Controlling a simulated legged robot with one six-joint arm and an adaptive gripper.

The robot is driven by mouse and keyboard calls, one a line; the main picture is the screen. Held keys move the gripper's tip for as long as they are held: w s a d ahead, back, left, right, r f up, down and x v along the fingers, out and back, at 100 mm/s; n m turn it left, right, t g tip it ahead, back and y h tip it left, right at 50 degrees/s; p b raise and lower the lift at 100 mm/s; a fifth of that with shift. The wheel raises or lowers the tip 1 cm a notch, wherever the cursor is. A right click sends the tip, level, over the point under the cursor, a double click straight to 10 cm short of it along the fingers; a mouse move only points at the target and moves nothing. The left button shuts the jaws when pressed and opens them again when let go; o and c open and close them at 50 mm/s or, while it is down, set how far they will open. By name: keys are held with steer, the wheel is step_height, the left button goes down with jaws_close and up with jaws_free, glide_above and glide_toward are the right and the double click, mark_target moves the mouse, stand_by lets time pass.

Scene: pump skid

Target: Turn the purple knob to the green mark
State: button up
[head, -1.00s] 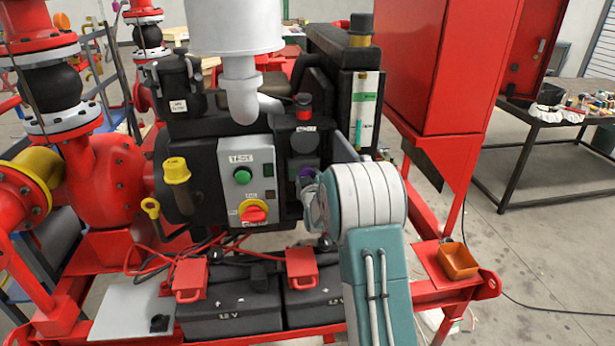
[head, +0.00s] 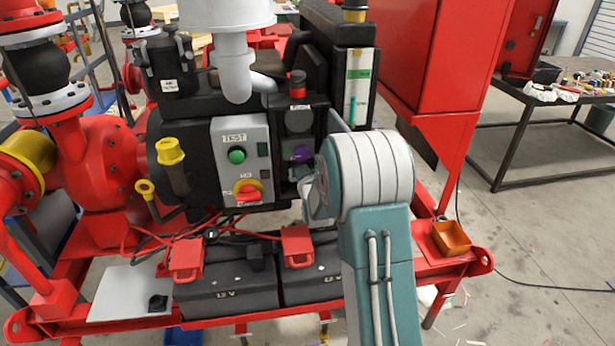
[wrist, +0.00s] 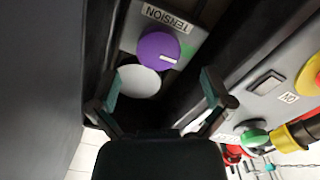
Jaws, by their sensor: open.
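The purple knob (head: 302,153) is on the dark panel right of the grey TEST box, just left of my arm. In the wrist view the purple knob (wrist: 156,48) is round, with a white pointer line toward the picture's right. A green mark (wrist: 187,49) lies on the plate right of the knob, near the pointer's end; I cannot tell if they line up exactly. My gripper (wrist: 160,88) is open, its two fingers spread below the knob and apart from it. In the head view my arm mostly hides the gripper.
A pale grey disc (wrist: 138,81) sits just below the knob in the wrist view, between the fingers. A TENSION label (wrist: 166,17) is above it. The grey TEST box (head: 240,150) has a green button and a red-yellow switch. Black batteries (head: 225,285) stand below.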

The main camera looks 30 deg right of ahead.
steer(key=v, duration=0.6)
steer(key=shift+s, duration=0.3)
steer(key=shift+a, duration=0.1)
steer(key=shift+r, duration=0.1)
